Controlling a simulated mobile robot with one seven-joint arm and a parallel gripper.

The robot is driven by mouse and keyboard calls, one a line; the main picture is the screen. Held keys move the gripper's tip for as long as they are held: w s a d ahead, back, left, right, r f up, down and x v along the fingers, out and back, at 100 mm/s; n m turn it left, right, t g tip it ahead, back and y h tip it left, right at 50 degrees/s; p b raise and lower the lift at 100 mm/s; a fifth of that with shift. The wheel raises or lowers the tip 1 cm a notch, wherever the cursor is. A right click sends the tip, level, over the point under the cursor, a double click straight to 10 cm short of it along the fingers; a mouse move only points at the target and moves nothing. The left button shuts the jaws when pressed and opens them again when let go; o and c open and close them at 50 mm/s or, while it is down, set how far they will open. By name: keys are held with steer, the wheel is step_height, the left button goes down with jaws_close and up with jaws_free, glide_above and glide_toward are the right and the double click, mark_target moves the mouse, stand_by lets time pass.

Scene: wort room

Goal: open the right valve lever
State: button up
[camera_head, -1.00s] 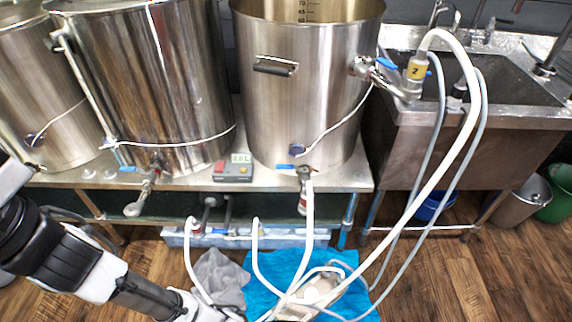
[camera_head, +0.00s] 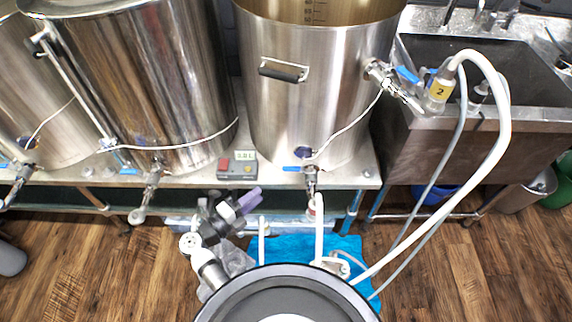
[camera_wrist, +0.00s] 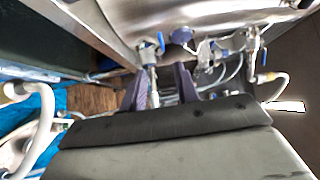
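The right kettle (camera_head: 320,110) has a low valve with a blue lever (camera_head: 291,168) lying flat, pointing left along the bench edge. A second valve, high on the kettle's right side, has a blue lever (camera_head: 407,74); a hose is joined there. My gripper (camera_head: 244,203) is open and empty, with two purple fingers. It is below and left of the low lever, apart from it. In the wrist view my gripper (camera_wrist: 162,86) points toward a valve with a small blue lever (camera_wrist: 161,42), beyond the fingertips. Which kettle that valve belongs to is unclear there.
A red-and-grey controller (camera_head: 237,166) sits on the bench between kettles. The middle kettle (camera_head: 150,90) has its own low valve (camera_head: 151,182). White hoses (camera_head: 480,190) loop down at right past the sink (camera_head: 480,140). A blue cloth (camera_head: 345,246) lies on the floor.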

mark_target(299, 170)
steer(key=p+x, duration=0.2)
steer(key=x, duration=1.1)
steer(key=shift+w+p, duration=0.2)
steer(key=shift+p, duration=0.2)
steer(key=shift+d, duration=0.1)
steer(key=shift+c, duration=0.3)
jaws_close()
